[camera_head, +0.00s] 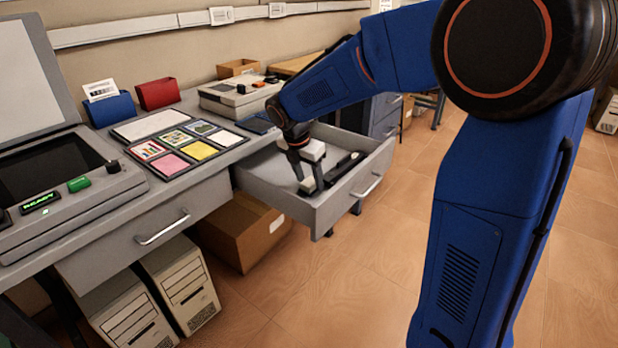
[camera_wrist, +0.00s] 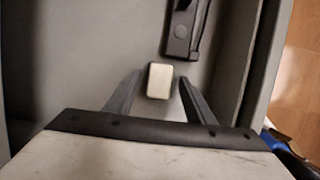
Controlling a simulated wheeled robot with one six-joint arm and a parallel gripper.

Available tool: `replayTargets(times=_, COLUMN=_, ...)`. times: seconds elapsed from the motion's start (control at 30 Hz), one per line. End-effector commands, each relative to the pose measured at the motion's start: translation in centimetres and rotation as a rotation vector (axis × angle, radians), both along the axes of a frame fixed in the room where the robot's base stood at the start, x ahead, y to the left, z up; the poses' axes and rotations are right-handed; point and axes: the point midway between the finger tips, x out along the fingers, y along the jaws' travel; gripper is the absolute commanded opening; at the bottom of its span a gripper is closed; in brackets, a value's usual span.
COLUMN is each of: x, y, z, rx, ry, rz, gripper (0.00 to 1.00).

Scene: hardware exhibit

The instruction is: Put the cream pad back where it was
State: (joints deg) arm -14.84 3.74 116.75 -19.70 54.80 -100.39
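The cream pad (camera_wrist: 160,81) is a small pale block on the grey floor of the open drawer (camera_head: 270,197). In the wrist view it sits between the two dark fingers of my gripper (camera_wrist: 160,77), with a narrow gap showing on each side. My gripper (camera_head: 305,187) reaches down into the drawer in the head view, with its fingers apart. I cannot tell how high the fingertips are above the drawer floor.
A black elongated object (camera_wrist: 184,32) lies in the drawer near the pad; it also shows in the head view (camera_head: 345,164). The drawer walls stand close around my gripper. The desktop holds a card panel (camera_head: 186,145) and a beige device (camera_head: 238,96). A cardboard box (camera_head: 240,232) stands below.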

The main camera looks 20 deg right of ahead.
Motion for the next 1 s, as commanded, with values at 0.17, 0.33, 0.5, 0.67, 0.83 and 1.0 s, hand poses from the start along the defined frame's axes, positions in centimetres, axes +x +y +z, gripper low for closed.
replayTargets(times=0.17, x=0.0, y=0.0, z=0.0, rx=0.0, ry=0.0, rz=0.0, gripper=0.49)
replayTargets(times=0.33, x=-0.1, y=0.2, z=1.0, rx=0.001, ry=-0.003, rz=0.001, gripper=0.49)
replayTargets(times=0.5, x=-0.5, y=0.9, z=3.6, rx=0.001, ry=-0.004, rz=0.001, gripper=0.49)
replayTargets(times=0.67, x=-1.1, y=1.7, z=6.7, rx=0.001, ry=-0.003, rz=0.002, gripper=0.49)
replayTargets(times=0.83, x=-1.6, y=2.3, z=9.4, rx=0.001, ry=-0.003, rz=0.001, gripper=0.49)
replayTargets(times=1.0, x=-1.9, y=2.7, z=11.1, rx=0.001, ry=-0.002, rz=0.001, gripper=0.49)
